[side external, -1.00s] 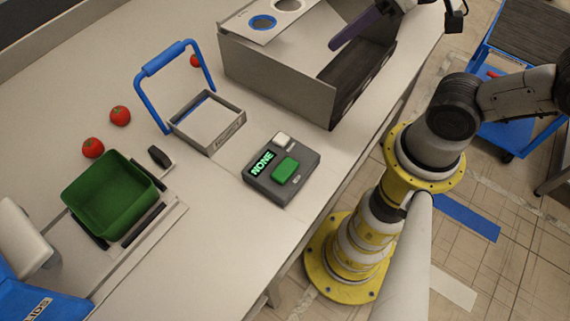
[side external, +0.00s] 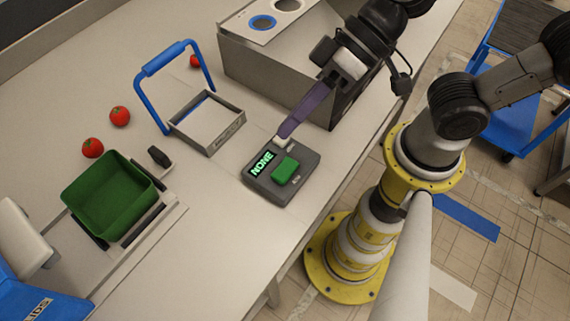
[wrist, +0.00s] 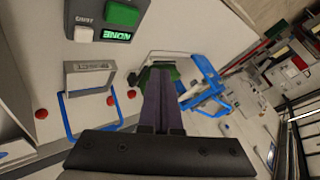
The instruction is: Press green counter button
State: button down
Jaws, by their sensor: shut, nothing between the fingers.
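The counter box (side external: 262,192) is dark grey, with a large green button (side external: 286,170), a smaller white button and a lit display reading "NONE". In the wrist view the green button (wrist: 122,14) is at the top, left of the fingers. My gripper (side external: 284,134) has long purple fingers, shut and empty. In the side view its fingertips are at the white button's edge of the box, partly covering that button; I cannot tell whether they touch it. The fingers also show shut in the wrist view (wrist: 158,72). The green button is uncovered.
A grey open box (side external: 250,65) stands behind my gripper. A small tray with a blue handle (side external: 165,58), a green bin (side external: 108,192) and several tomatoes (side external: 120,116) are to the left. The table in front of the counter is clear.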

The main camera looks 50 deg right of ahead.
aim_at(292, 167)
jog(key=shift+f, duration=0.1)
jog(key=shift+f, duration=4.25)
jog(key=shift+f, duration=0.2)
jog(key=shift+f, duration=0.25)
jog(key=shift+f, duration=0.55)
jog(key=shift+r, duration=0.95)
jog(key=shift+r, duration=2.5)
